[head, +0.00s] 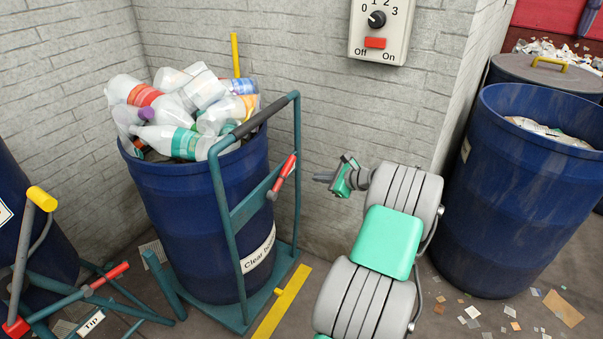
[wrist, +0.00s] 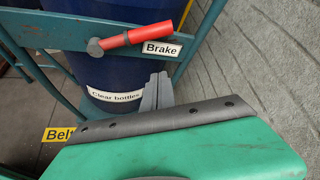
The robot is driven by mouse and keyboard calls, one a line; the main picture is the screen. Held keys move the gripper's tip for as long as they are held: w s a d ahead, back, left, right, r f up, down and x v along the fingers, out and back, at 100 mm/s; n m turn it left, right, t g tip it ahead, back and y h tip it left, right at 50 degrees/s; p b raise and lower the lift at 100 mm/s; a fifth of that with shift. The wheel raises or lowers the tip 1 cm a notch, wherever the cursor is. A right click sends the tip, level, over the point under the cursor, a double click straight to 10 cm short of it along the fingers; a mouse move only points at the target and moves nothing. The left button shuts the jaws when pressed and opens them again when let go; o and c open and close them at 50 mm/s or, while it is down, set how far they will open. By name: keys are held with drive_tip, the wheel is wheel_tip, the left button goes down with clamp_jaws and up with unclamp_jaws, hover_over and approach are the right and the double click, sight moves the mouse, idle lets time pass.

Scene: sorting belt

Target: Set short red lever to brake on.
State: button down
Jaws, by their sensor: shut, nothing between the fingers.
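In the wrist view the red lever (wrist: 137,37) points right and slightly up, just above a white "Brake" label (wrist: 161,48). My gripper (head: 318,179) is to the right of the lever, apart from it. Its shut, empty fingers (wrist: 156,88) show below the label in the wrist view. No on or off marking is readable by the lever.
A blue barrel (head: 190,215) of clear bottles stands on the cart. Another frame with a red-handled lever (head: 108,275) and a "TIP" label is at lower left. A wall switch box (head: 380,30) hangs above. A blue barrel (head: 520,200) stands right. Scraps litter the floor.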

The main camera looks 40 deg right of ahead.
sight(283, 174)
drive_tip(key=b+x, duration=0.1)
drive_tip(key=x, duration=0.9)
drive_tip(key=a+r, duration=0.2)
drive_tip(key=r, duration=0.1)
drive_tip(key=shift+s+r, duration=0.1)
drive_tip(key=shift+r, duration=0.2)
drive_tip(key=shift+r, duration=0.1)
